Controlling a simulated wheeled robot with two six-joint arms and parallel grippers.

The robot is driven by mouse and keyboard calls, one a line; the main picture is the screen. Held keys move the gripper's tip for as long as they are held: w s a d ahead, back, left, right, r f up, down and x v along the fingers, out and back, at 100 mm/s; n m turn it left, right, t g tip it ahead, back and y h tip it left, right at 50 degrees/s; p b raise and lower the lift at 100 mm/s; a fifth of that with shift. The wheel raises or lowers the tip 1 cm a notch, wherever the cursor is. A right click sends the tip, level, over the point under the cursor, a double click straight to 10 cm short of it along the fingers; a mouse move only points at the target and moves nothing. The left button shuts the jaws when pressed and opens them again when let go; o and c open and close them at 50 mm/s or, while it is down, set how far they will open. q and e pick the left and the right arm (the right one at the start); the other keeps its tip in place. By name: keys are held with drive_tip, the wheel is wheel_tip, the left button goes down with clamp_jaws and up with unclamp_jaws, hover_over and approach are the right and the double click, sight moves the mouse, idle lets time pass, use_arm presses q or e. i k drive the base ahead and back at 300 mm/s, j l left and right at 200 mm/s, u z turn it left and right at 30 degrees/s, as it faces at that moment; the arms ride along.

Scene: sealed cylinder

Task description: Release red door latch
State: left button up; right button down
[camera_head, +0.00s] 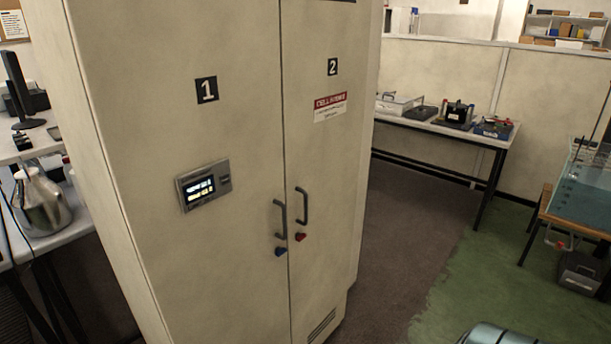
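The red latch (300,237) is a small red knob on cabinet door 2 (329,180), just below that door's dark handle (302,206). Neither of my grippers is in the view. A grey rounded metal part shows at the bottom edge, right of centre, and I cannot tell what it is.
A panel with a lit screen (203,186) is on door 1. A bench (442,128) with equipment stands behind on the right. A water tank (584,188) on a wooden stand is at the far right. The floor (400,260) right of the cabinet is clear.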

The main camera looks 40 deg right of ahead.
sight(299, 237)
drive_tip(key=z, duration=1.5)
drive_tip(key=i, duration=0.05)
